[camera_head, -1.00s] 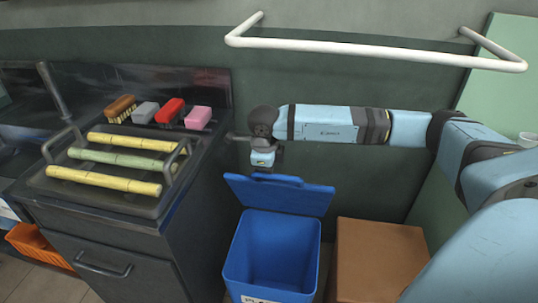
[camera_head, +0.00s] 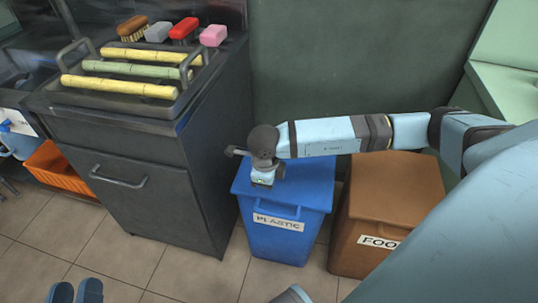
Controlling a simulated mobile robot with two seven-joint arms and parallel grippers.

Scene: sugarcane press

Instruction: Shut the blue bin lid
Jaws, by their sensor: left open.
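The blue bin (camera_head: 278,243) stands on the floor just right of the grey cabinet, with a white PLASTIC label on its front. Its blue lid (camera_head: 309,185) lies down over the opening, and the inside is hidden. I see no clear gap at the front rim.
A brown FOOD bin (camera_head: 391,205) stands right of the blue bin. The grey cabinet (camera_head: 150,185) carries a tray with cane sticks (camera_head: 120,88) and several brushes and sponges. An orange crate (camera_head: 62,168) and blue slippers (camera_head: 76,291) are at left. The tiled floor in front is clear.

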